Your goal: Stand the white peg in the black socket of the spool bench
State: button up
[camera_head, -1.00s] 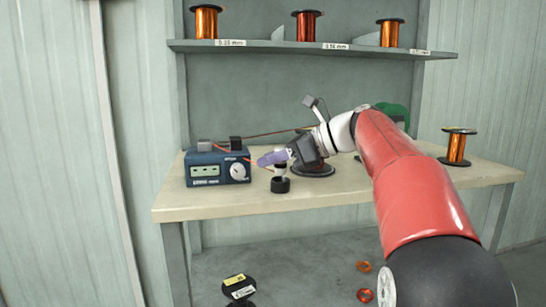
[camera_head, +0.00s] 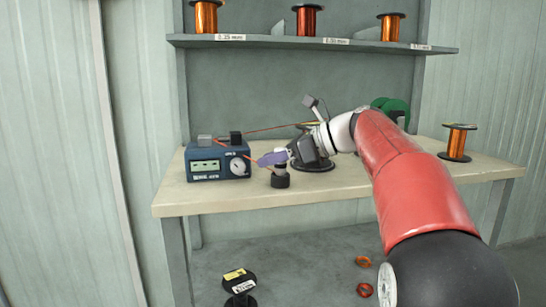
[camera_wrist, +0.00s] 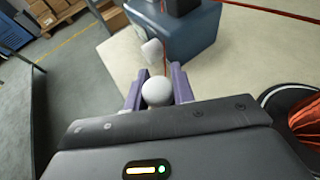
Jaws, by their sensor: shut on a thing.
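The white peg (camera_head: 281,168) is held upright between the purple fingers of my gripper (camera_head: 274,158). In the wrist view its round white top (camera_wrist: 157,91) shows between the two fingers (camera_wrist: 156,88), which are shut on it. The black socket (camera_head: 280,181) stands near the front edge of the spool bench (camera_head: 330,192), directly below the peg in the head view. The peg's lower end meets the top of the socket in that view; I cannot tell how deep it sits. The wrist view hides the socket behind the peg and gripper.
A blue meter box (camera_head: 203,173) with a white dial stands just left of the socket. A black round base (camera_head: 313,166) is behind my gripper. A copper spool (camera_head: 457,142) stands at the right. Several spools sit on the shelf (camera_head: 270,41) above. The bench front is clear.

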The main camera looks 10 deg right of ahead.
jog(key=shift+f, duration=0.7)
jog(key=o, duration=0.9)
jog(key=shift+o, duration=0.2)
jog(key=shift+d, duration=0.1)
